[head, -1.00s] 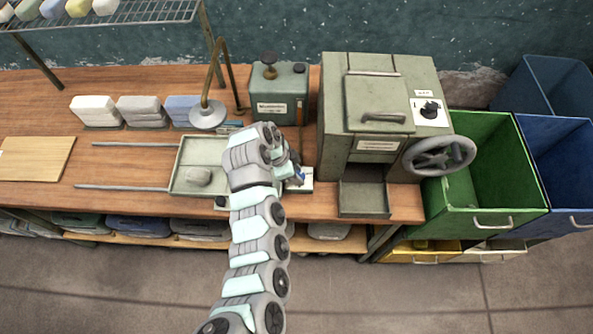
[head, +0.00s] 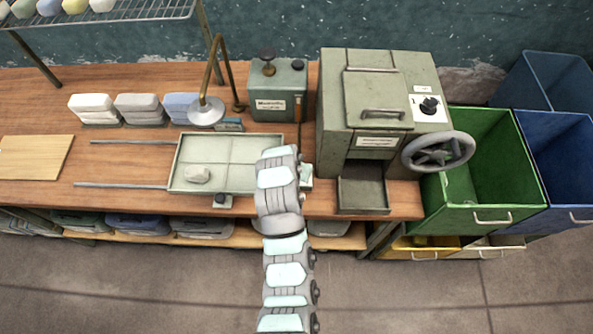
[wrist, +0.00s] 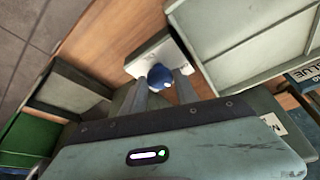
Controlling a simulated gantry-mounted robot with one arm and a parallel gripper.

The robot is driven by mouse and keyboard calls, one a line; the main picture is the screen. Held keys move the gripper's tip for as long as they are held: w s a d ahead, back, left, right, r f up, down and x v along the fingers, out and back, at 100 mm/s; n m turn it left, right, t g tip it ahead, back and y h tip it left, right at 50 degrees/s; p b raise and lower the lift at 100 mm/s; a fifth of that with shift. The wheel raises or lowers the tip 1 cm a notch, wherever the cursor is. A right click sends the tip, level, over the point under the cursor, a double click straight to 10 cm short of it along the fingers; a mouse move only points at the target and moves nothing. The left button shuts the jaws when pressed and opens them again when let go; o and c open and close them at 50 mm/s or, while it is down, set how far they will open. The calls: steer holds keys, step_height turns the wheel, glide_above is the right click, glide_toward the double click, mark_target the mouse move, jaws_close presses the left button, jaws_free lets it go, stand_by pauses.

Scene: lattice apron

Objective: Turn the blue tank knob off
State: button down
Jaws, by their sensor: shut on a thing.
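The blue knob (wrist: 159,77) sits on a pale block (wrist: 157,58) in the wrist view. My gripper (wrist: 161,86) reaches down to it, with one finger on each side, and is shut on the knob. Its marking and turn angle cannot be made out. In the head view, my arm hides the knob and the gripper; only the right edge of the pale block (head: 307,172) shows at the front of the bench. A grey-green tank (head: 279,92) with a label and a dark cap stands at the back of the bench.
A divided tray (head: 230,155) with a grey lump lies left of my arm. A green cabinet (head: 340,110) with a handwheel (head: 438,152) and an open lower drawer (head: 363,194) stands to the right. Green (head: 488,215) and blue bins stand beyond it.

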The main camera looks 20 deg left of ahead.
steer(key=n+y, duration=0.1)
steer(key=n, duration=0.3)
steer(key=shift+d+f+n+y, duration=0.1)
steer(key=shift+d+n+y, duration=0.1)
steer(key=shift+n+y, duration=0.15)
steer(key=shift+g+b, duration=0.3)
steer(key=c, duration=0.9)
jaws_free()
steer(key=shift+c, duration=0.2)
steer(key=p+v, duration=0.2)
steer(key=v, duration=0.9)
